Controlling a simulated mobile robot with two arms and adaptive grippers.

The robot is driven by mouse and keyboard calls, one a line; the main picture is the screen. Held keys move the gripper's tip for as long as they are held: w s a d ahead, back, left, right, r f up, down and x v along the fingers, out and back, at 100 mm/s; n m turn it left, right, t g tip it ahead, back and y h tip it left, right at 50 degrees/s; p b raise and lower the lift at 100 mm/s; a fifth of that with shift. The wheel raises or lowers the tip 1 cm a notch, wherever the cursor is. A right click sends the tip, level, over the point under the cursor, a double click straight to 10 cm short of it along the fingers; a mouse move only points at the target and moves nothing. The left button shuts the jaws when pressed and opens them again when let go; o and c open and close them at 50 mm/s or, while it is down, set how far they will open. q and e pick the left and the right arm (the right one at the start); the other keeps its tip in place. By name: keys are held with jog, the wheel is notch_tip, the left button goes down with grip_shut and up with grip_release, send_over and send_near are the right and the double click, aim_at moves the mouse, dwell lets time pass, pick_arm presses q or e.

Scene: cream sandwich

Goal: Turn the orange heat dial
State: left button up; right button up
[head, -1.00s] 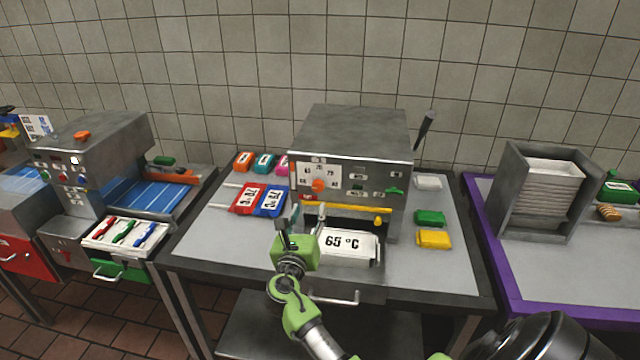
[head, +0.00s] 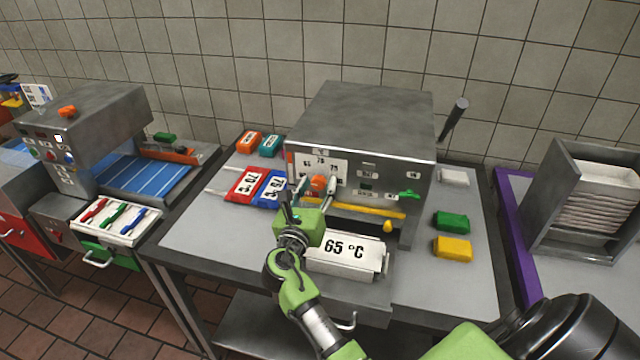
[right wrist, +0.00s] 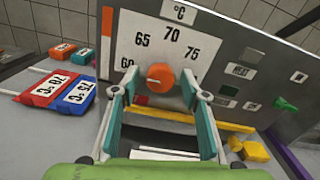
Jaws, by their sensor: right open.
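The orange heat dial (head: 317,184) is on the front panel of the grey machine (head: 365,115), partly hidden behind my right gripper (head: 308,190) in the head view. In the right wrist view the dial (right wrist: 160,78) is round and orange, below a white scale (right wrist: 165,45) marked 65, 70 and 75. My right gripper (right wrist: 160,90) is open, with one teal-and-grey finger on each side of the dial. The fingers appear apart from it. A white plate reading 65 °C (head: 345,252) sits below the panel. My left gripper is not in view.
A yellow bar (head: 368,210) runs just under the panel, and a green knob (head: 409,194) sits to its right. Red (head: 245,184) and blue (head: 271,190) labelled blocks lie on the left. Green (head: 451,222) and yellow (head: 453,247) blocks lie on the right.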

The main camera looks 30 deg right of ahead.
jog(key=shift+s+a+r, duration=0.1)
jog(key=shift+a+r, duration=0.05)
jog(key=c, duration=1.1)
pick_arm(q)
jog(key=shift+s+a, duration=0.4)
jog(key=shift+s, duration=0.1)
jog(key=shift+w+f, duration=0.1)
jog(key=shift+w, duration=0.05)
